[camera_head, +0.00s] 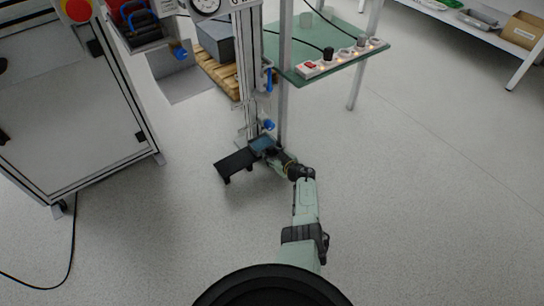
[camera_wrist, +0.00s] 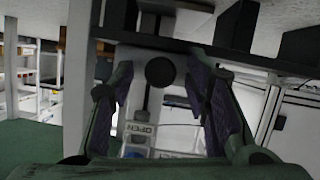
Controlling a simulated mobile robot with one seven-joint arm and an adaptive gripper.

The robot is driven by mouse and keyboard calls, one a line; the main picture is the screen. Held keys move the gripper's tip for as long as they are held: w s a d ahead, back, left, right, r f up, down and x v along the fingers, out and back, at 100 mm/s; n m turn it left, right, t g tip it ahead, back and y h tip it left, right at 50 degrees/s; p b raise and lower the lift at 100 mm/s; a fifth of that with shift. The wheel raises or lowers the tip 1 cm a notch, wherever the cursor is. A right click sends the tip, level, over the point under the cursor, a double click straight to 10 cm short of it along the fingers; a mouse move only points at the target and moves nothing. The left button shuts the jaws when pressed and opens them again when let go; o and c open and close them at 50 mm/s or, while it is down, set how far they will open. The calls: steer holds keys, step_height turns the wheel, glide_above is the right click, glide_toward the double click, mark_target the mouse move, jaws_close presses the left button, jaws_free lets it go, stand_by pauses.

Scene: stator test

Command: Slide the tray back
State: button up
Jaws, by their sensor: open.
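A flat black plate (camera_head: 237,162), which looks like the tray, juts out to the left from the foot of the upright test stand. My gripper (camera_head: 272,153) is just right of it, low by the stand; whether they touch is hard to tell. In the wrist view my gripper (camera_wrist: 163,82) has its two purple-padded fingers apart, with nothing clearly between them.
A wheeled metal-framed cabinet (camera_head: 85,130) stands at left, with a cable on the floor. A green glass table (camera_head: 335,62) carries a power strip (camera_head: 345,58) behind my arm. A wooden pallet (camera_head: 218,74) is behind the stand. The floor at right is clear.

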jaws_close()
stand_by(0.5)
stand_by(0.3)
